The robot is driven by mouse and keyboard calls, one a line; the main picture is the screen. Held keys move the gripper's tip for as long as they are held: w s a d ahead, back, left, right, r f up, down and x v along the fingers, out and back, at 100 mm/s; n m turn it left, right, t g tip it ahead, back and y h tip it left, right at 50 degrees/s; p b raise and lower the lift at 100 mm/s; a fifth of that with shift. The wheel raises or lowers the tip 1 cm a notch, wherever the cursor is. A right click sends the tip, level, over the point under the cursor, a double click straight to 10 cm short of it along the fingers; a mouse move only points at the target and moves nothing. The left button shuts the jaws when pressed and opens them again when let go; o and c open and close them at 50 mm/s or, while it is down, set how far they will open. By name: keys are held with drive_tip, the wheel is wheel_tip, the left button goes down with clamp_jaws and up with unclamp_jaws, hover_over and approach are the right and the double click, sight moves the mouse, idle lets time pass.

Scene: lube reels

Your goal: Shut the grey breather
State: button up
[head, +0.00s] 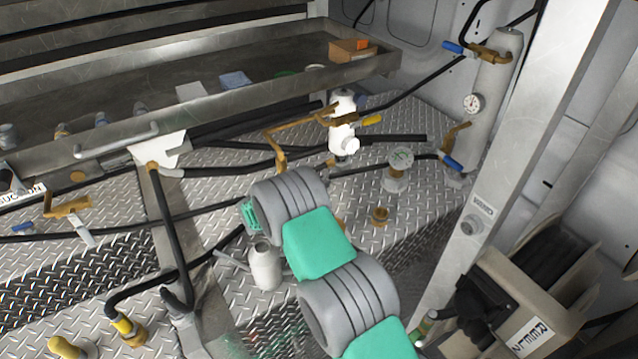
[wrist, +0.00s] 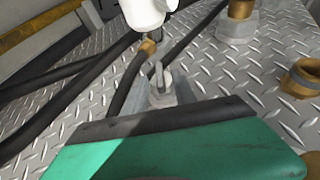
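A grey bottle-shaped body (head: 265,265) stands on the tread plate left of my arm in the head view. It looks like the grey breather, but I cannot be sure. A thin grey bar (head: 230,260) lies against its left side. I cannot tell whether it is open or shut, and it cannot be made out in the wrist view. In the head view my arm hides the tips.
A white canister (head: 344,125) with a yellow-handled valve (head: 370,121) stands behind my arm. A flanged fitting (head: 398,175) and a brass fitting (head: 380,215) are to its right. Black hoses cross the plate. A metal tray (head: 245,100) overhangs the back left. A post (head: 515,160) and a reel (head: 535,290) stand at right.

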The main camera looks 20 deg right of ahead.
drive_tip(key=b+v, duration=0.1)
drive_tip(key=v, duration=0.6)
drive_tip(key=shift+a+r+b, duration=0.1)
drive_tip(key=shift+a+b, duration=0.05)
drive_tip(key=shift+b, duration=0.15)
drive_tip(key=shift+s+a+r, duration=0.1)
drive_tip(key=shift+s+r, duration=0.05)
drive_tip(key=shift+s, duration=0.05)
drive_tip(key=shift+c, duration=0.4)
